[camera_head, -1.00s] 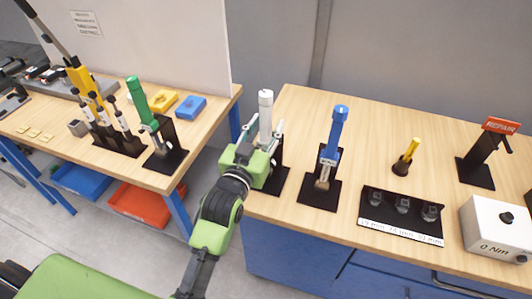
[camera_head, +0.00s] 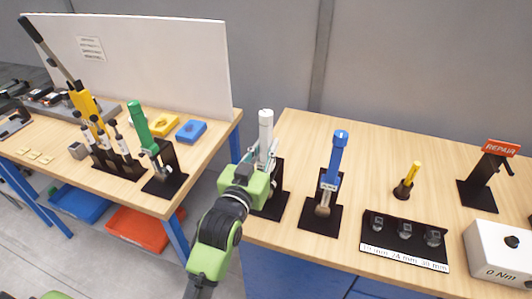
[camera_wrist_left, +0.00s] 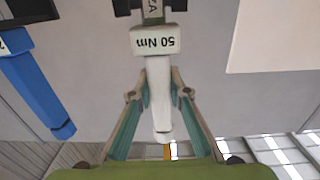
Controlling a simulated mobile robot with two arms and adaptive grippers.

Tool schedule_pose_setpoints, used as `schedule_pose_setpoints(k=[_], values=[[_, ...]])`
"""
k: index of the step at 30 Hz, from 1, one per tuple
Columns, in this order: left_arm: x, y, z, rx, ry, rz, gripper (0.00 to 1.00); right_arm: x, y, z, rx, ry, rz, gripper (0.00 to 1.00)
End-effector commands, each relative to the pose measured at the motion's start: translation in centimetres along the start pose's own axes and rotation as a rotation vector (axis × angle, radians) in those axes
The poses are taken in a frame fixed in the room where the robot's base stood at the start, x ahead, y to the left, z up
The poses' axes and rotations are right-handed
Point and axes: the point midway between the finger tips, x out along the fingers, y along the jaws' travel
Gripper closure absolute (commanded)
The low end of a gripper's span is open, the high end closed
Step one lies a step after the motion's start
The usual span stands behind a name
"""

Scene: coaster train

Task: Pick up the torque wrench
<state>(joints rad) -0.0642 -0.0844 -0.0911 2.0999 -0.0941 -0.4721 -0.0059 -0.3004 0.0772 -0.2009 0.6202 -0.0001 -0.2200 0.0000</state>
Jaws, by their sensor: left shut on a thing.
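A white-handled torque wrench (camera_head: 266,128) stands upright at the black stand near the left end of the right bench. In the left wrist view its handle, with a "50 Nm" label, runs between the fingers (camera_wrist_left: 159,72). My left gripper (camera_head: 264,158) is shut on the white handle; its fingers also show on both sides of it in the wrist view (camera_wrist_left: 160,97). The gripper hides the wrench's lower part in the head view. A blue-handled wrench (camera_head: 337,160) and a green-handled wrench (camera_head: 139,122) stand in similar stands. My right gripper is out of view.
A black socket tray (camera_head: 380,246), a small yellow-handled tool (camera_head: 411,175), a REPAIR stand (camera_head: 484,178) and a white 0 Nm box (camera_head: 497,250) stand to the right. Several tools stand on the left bench (camera_head: 55,177). A gap separates the benches.

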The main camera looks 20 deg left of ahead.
Motion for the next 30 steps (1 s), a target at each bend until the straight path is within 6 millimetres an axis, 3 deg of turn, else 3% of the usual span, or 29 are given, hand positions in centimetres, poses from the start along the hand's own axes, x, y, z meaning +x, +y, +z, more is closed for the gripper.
schedule_pose_setpoints(k=[1,7,14,30], values=[[0.0,0.0,-1.0,0.000,0.016,0.000,1.00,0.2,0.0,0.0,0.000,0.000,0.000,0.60],[0.0,0.0,-2.5,0.000,0.016,0.000,1.00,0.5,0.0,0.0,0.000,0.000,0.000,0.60],[-1.8,0.0,-2.3,0.000,0.012,0.000,1.00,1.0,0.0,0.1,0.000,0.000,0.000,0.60],[-10.0,0.0,-2.1,-0.001,0.011,0.000,1.00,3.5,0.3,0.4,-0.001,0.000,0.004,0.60]])
